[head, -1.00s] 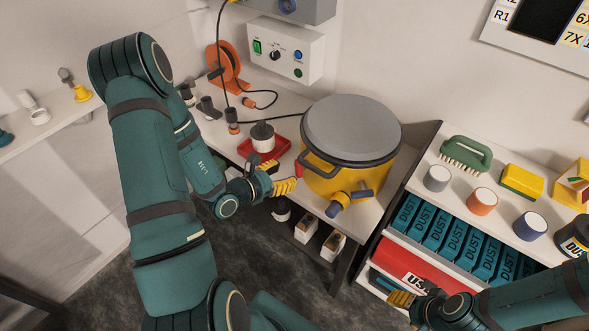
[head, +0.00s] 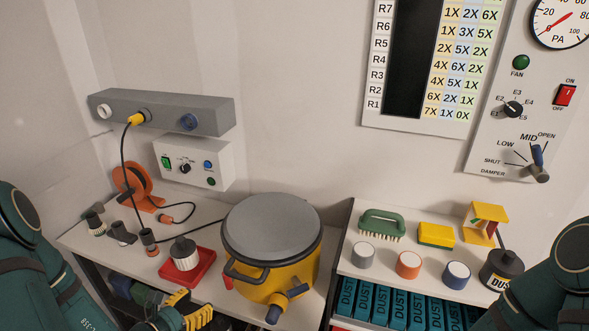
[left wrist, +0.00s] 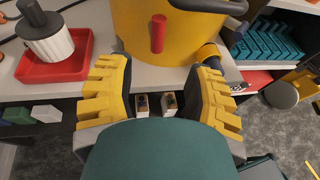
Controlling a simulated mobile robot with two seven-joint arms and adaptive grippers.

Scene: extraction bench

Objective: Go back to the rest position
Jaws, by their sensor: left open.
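My left gripper (head: 190,312) is at the bottom edge of the head view, below the front of the bench with the yellow pot. In the left wrist view its two yellow ribbed fingers (left wrist: 160,75) are wide apart with nothing between them, in front of the bench edge. My left arm (head: 35,270) comes in at the lower left. My right arm (head: 558,275) shows at the lower right, but its gripper is out of the picture.
The yellow pot (head: 292,277) with a grey lid stands close behind my left gripper. A red tray (head: 205,268) holds a white, dark-topped container (head: 185,256). On the right shelf are a green brush (head: 381,225), small cups and a dark bottle (head: 500,272) near my right arm.

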